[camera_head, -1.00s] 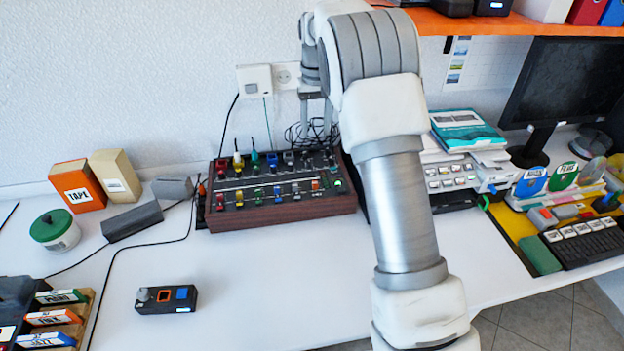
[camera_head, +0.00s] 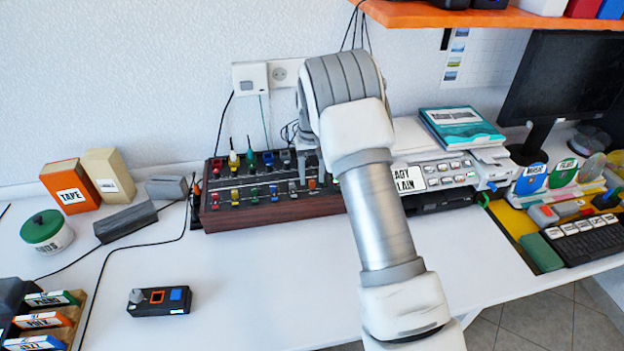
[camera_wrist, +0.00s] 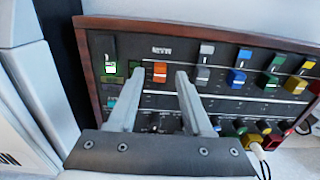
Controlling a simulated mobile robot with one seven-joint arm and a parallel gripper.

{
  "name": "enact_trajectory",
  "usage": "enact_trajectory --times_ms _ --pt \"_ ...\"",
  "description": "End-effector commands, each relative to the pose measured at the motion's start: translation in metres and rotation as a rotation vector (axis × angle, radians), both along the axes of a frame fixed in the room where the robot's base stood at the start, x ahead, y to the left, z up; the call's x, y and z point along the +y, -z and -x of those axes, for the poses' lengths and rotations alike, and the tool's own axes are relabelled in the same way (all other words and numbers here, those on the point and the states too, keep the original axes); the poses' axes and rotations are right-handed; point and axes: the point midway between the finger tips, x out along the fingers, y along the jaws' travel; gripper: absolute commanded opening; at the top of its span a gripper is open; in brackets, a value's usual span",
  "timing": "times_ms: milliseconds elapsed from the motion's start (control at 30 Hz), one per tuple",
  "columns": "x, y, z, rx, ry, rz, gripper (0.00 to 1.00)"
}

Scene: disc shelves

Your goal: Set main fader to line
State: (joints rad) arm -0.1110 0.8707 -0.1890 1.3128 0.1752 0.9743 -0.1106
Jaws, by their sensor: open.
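The mixer (camera_head: 285,207) is a dark panel in a wood-coloured case at the back of the desk. Its orange fader cap (camera_wrist: 160,72) looks like the main fader, but the label beside it is unreadable. In the wrist view the cap lies above the white line (camera_wrist: 225,97) across the panel, apart from it. My gripper (camera_wrist: 158,76) is open, its fingertips on either side of the orange cap with small gaps showing. I cannot tell their height above the panel. In the head view my gripper (camera_head: 312,172) hangs over the mixer's right end, partly hidden by my arm.
Grey (camera_wrist: 204,73) and blue (camera_wrist: 238,78) fader caps stand to the right. A printer-like machine (camera_head: 440,174) stands close right of the mixer. The desk in front is mostly clear, except a small black box (camera_head: 160,301).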

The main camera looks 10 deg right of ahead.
Motion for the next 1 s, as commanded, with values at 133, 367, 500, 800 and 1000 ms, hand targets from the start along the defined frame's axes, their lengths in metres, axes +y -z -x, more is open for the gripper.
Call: enact_trajectory --times_ms 133,367,500,800,1000 --pt "-0.0001 0.0101 0.0002 0.001 0.000 0.001 0.50" --pt "-0.0001 0.0112 0.0001 0.000 0.000 0.001 0.50" --pt "-0.0002 0.0111 0.0001 0.000 0.000 0.001 0.36" --pt "-0.0001 0.0108 0.0000 0.000 0.000 0.000 0.00" --pt "-0.0001 0.0107 0.0000 0.000 0.000 0.000 0.00"
